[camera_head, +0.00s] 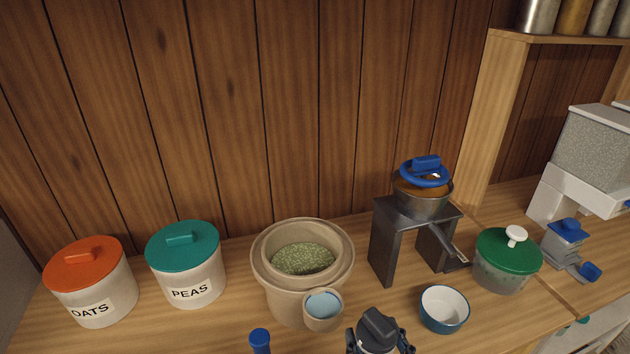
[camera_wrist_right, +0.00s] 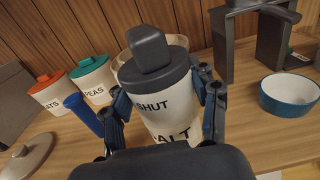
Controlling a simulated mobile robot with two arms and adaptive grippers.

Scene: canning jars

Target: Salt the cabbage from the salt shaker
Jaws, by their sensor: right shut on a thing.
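The salt shaker (camera_wrist_right: 165,108) has a white body and a dark grey cap with a raised block on top. Its body shows "SHUT" and, partly hidden, "ALT". My right gripper (camera_wrist_right: 160,88) is shut on it, one finger on each side. In the head view the shaker's cap (camera_head: 378,328) shows at the bottom edge, in front of and to the right of the beige crock (camera_head: 262,272), with my right gripper (camera_head: 380,346) around it. Shredded green cabbage (camera_head: 302,259) lies inside the crock. My left gripper is not in view.
A small cup with a light blue inside (camera_head: 323,305) sits at the crock's front. A blue-handled item (camera_head: 260,341) stands nearby. A blue bowl (camera_head: 444,310), a dark stand (camera_head: 388,240) with a pan, and a green-lidded jar (camera_head: 507,262) are right. Oats (camera_head: 92,285) and peas (camera_head: 187,265) canisters are left.

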